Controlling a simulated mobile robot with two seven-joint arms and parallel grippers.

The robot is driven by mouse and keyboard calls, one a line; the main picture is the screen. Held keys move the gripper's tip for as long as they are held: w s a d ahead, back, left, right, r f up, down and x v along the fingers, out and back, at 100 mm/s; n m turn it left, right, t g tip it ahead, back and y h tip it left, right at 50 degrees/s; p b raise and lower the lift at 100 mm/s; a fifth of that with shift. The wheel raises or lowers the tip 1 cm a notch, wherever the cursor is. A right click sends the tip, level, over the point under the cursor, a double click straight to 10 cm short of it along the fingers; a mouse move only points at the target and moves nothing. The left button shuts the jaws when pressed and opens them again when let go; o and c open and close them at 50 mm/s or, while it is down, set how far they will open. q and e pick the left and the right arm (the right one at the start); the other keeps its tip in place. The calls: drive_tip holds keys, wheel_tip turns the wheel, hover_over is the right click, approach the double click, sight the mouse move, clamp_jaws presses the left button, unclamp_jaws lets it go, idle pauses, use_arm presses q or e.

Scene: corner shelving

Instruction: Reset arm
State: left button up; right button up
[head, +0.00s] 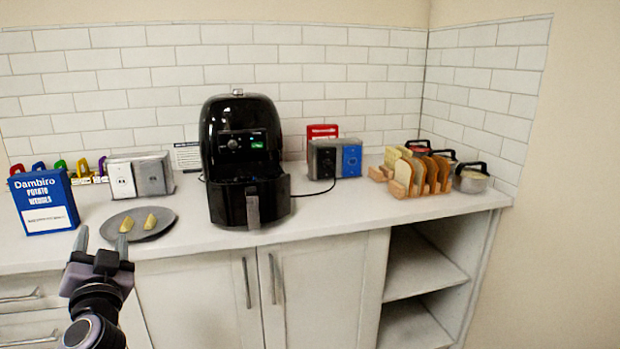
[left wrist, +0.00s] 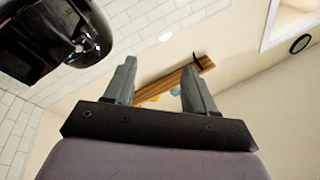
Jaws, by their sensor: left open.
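My left gripper (head: 103,242) is open and empty in the head view, in front of the counter's left part. It is just below and left of a grey plate (head: 165,226) that holds two yellow potato wedges (head: 151,221). The left wrist view shows the same gripper (left wrist: 158,85) with its two fingers apart and nothing between them. My right gripper is in neither view.
A black air fryer (head: 240,150) stands mid-counter; its drawer sits slightly out. A blue potato wedges box (head: 44,203) stands at the left. A wooden rack (head: 408,188) of bread slices and several lidded pots stand at the right. Open shelves (head: 420,265) lie below.

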use_arm(q)
drive_tip(key=s+d+f+m+g+h, duration=0.1)
drive_tip(key=s+f+m+g+h, duration=0.15)
drive_tip(key=s+f, duration=0.55)
drive_tip(key=s+d+f+m+g+h, duration=0.2)
drive_tip(key=s+f+h, duration=0.2)
drive_tip(key=f, duration=0.9)
drive_tip(key=s+d+f+m+g+h, duration=0.1)
drive_tip(key=s+f+m+g+h, duration=0.15)
drive_tip(key=s+f, duration=0.55)
drive_tip(key=s+d+f+n+g+h, duration=0.1)
drive_tip(key=s+d+f+g+h, duration=0.1)
drive_tip(key=s+f, duration=0.6)
drive_tip(key=d+r+n+t+p, duration=0.1)
drive_tip(key=d+r+n+p, duration=0.2)
drive_tip(key=d, duration=0.6)
drive_tip(key=shift+w+d+r+n+h, duration=0.3)
drive_tip(key=shift+d+n, duration=0.05)
drive_tip(key=shift+n, duration=0.65)
